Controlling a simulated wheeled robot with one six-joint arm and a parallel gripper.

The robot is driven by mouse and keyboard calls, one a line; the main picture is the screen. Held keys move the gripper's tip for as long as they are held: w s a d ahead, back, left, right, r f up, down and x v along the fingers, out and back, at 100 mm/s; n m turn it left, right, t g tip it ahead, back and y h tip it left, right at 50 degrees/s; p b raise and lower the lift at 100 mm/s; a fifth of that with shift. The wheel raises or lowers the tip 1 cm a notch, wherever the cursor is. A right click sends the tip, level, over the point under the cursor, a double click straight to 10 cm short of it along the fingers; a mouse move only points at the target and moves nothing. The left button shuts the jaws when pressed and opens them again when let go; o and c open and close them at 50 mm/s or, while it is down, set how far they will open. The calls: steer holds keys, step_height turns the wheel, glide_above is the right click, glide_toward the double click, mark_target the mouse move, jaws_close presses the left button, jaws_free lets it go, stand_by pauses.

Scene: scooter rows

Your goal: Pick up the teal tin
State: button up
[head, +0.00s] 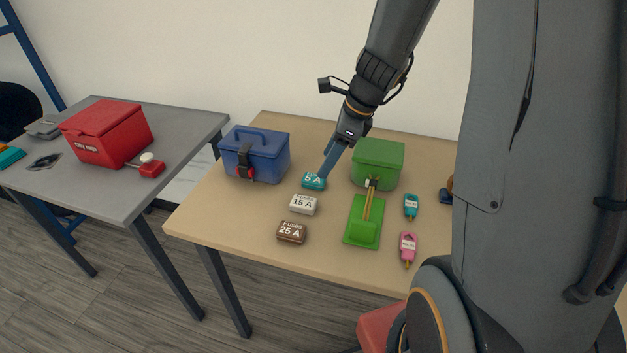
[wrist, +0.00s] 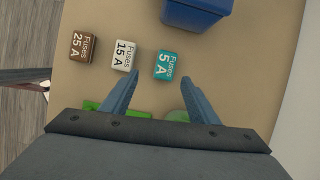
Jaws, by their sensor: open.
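The teal tin (head: 313,182), labelled 5 A, lies on the wooden table (head: 270,258) in line with a white 15 A tin (head: 303,204) and a brown 25 A tin (head: 291,231). The teal tin also shows in the wrist view (wrist: 165,65), ahead of my gripper (wrist: 156,84) and roughly between its two blue fingers. My gripper is open, with nothing between the fingers. In the head view my gripper (head: 324,176) comes down from above, close to the teal tin's right side. I cannot tell whether a finger touches it.
A blue box (head: 262,158) stands left of the tins. A green box (head: 377,165) and green tray (head: 357,235) stand to the right, with teal (head: 411,205) and pink (head: 408,246) tags beyond. A red box (head: 106,135) is on the grey table.

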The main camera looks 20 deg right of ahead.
mark_target(315, 177)
steer(key=shift+m, duration=0.5)
steer(key=shift+w+p+x, duration=0.1)
steer(key=shift+w+x, duration=0.1)
steer(key=shift+x, duration=1.1)
steer(key=shift+w+p+x, duration=0.1)
steer(key=shift+w+x, duration=0.1)
steer(key=shift+x, duration=1.15)
steer(key=shift+w+p+x, duration=0.1)
steer(key=shift+w+x, duration=0.1)
steer(key=shift+x, duration=1.1)
steer(key=shift+d, duration=0.1)
steer(key=shift+c, duration=0.2)
steer(key=c, duration=1.1)
